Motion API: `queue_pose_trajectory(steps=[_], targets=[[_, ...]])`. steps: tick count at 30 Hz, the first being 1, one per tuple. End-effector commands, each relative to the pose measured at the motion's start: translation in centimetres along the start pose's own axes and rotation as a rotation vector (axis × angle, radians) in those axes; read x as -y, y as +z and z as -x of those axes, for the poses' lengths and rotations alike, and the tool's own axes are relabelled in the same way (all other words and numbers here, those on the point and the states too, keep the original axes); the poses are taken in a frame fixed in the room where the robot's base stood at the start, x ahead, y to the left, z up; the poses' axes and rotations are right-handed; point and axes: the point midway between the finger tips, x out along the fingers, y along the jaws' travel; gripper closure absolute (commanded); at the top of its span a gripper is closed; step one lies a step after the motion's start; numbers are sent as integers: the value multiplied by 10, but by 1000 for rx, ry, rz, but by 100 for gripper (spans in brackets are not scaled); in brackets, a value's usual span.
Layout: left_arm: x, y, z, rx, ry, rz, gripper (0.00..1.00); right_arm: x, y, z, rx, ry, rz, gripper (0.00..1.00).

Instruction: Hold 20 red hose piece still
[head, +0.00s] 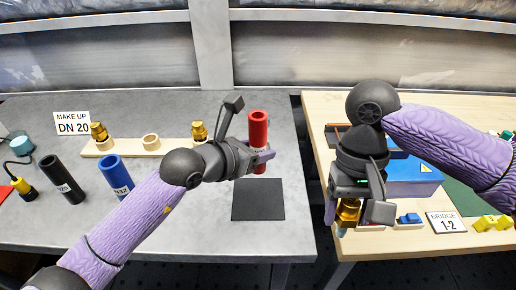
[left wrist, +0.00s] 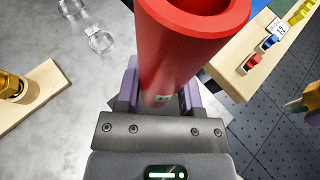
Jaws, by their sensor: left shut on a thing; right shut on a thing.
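The red hose piece (head: 258,130) stands upright above the grey table in the head view. My left gripper (head: 262,158) is shut around its lower part. In the left wrist view the red hose piece (left wrist: 180,50) fills the upper middle, its open end facing up, between the purple fingers. My right gripper (head: 347,212) is shut on a brass fitting (head: 348,213) and holds it near the front left of the wooden table. I cannot tell whether the hose's lower end touches the table.
A dark square mat (head: 258,200) lies in front of the hose. A wooden rack (head: 125,148) with brass fittings stands behind my left arm. A black hose (head: 62,180) and a blue hose (head: 115,176) stand at left. A gap separates the grey table from the wooden table (head: 316,115).

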Motion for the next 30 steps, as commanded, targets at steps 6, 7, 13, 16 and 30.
queue_pose_trajectory(steps=[6,7,13,16,30], targets=[[0,-2,-1,0,0,0,100,0,0,-2,0,0,0,85],[0,-3,-1,0,0,0,100,0,-1,-2,1,0,0,85],[0,-9,-4,0,0,0,100,0,-2,-7,3,0,0,85],[0,-12,-5,0,0,0,100,0,-3,-9,3,0,0,85],[0,-24,-10,0,0,1,100,0,-6,-19,8,0,0,85]])
